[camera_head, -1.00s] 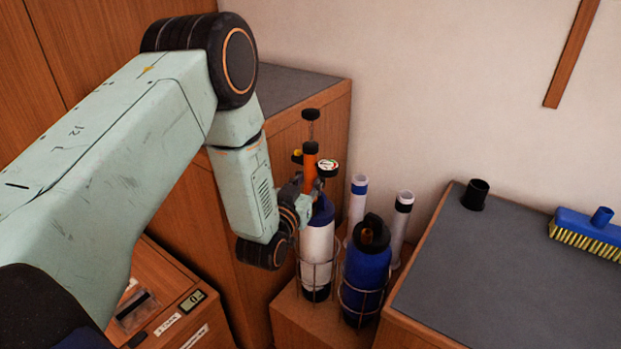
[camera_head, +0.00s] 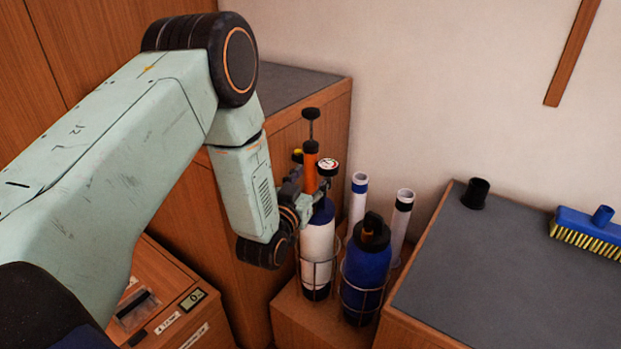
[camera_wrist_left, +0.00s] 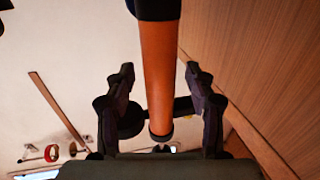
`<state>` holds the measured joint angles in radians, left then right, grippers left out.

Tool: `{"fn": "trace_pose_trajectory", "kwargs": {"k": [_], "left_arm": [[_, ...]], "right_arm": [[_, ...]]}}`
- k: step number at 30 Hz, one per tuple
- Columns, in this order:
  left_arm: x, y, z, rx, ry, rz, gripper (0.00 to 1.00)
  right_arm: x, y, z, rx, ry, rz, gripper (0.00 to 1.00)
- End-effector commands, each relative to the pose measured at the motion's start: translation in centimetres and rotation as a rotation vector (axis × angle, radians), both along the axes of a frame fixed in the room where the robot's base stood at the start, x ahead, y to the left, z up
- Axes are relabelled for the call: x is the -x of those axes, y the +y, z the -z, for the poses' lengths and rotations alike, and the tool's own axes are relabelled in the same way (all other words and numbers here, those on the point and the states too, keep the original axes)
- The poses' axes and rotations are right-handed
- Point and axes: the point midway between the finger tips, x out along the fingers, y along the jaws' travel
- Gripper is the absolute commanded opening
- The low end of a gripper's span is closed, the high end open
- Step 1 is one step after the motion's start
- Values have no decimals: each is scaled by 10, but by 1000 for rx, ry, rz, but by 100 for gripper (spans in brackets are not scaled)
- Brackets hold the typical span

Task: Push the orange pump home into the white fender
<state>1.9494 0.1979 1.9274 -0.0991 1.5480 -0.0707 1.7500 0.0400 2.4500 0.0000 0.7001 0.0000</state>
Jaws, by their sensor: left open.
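The orange pump (camera_head: 311,171) stands upright above the white fender (camera_head: 317,246), which has a blue top and sits in a wire holder. The pump has a black handle at its top and a round gauge (camera_head: 328,167) beside it. My left gripper (camera_head: 310,188) is at the pump's lower part, just above the fender's top. In the left wrist view the open fingers (camera_wrist_left: 160,78) stand on either side of the orange barrel (camera_wrist_left: 159,65), with gaps showing. The joint between pump and fender is hidden by the gripper. My right gripper is not in view.
A blue fender (camera_head: 367,268) with a black top stands in a wire holder just right of the white one. White tubes (camera_head: 401,220) stand behind it. A grey counter at right holds a black cup (camera_head: 475,193) and a blue brush (camera_head: 589,233). A wooden cabinet is close behind the gripper.

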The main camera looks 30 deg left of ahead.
Motion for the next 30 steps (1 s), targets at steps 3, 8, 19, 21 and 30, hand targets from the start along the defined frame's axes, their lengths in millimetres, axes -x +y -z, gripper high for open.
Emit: {"fn": "trace_pose_trajectory", "kwargs": {"k": [3, 8, 19, 21, 30], "left_arm": [[4, 0, 1, 0, 2, 0, 55], [25, -2, 1, 1, 4, -1, 55], [97, -8, 1, 1, 4, -1, 55], [106, -9, 1, 1, 2, -1, 55], [120, -10, 0, 0, -1, 0, 55]], "right_arm": [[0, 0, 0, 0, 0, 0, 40], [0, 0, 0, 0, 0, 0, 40], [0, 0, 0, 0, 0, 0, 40], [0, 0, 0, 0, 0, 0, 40], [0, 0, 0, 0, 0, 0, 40]]}}
